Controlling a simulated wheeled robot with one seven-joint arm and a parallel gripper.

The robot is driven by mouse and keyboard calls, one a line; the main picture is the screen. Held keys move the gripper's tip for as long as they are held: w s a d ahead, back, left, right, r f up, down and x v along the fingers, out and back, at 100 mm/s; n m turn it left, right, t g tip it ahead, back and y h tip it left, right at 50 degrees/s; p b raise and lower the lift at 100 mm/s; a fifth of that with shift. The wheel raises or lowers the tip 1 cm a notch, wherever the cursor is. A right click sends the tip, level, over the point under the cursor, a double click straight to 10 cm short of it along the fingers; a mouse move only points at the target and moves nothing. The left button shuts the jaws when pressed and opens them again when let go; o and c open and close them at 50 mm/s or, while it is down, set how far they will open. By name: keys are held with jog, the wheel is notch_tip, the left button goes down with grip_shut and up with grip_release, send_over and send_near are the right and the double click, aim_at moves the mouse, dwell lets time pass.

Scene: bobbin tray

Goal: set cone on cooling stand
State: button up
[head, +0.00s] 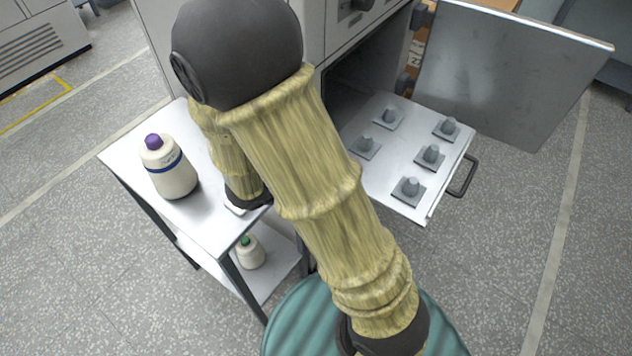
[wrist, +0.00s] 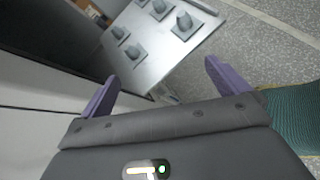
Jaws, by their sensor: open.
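A cream cone (head: 170,169) with a purple tip and a blue band stands upright on the white top of the side stand (head: 205,217), at the left in the head view. A second cream cone (head: 249,252) with a green tip is on the stand's lower shelf. My gripper (wrist: 161,70) is open and empty in the wrist view, its purple fingers spread apart with the peg tray beyond them. In the head view my arm hides most of the gripper, which is over or near the stand's right side.
A pull-out tray (head: 402,204) with several grey pegs on square bases sticks out of the open oven cabinet (head: 341,52); the visible pegs are bare. The cabinet door (head: 505,75) stands open at the right. Speckled floor (head: 510,240) is clear right of the tray.

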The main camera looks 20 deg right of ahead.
jog(key=s+a+f+m+g+y, duration=0.15)
jog(key=s+m+g+y, duration=0.25)
jog(key=s+m+y, duration=0.4)
jog(key=w+a+r+m+t+y, duration=0.2)
jog(key=w+m, duration=0.3)
jog(key=m, duration=0.4)
jog(key=shift+a+r+m+t+y, duration=0.15)
jog(key=shift+r+m+t+y, duration=0.15)
jog(key=shift+r+t+y, duration=0.45)
jog(key=shift+w, duration=0.1)
jog(key=w+p+v, duration=0.2)
jog(key=p+v, duration=0.7)
jog(key=p, duration=0.1)
jog(key=shift+r, duration=0.65)
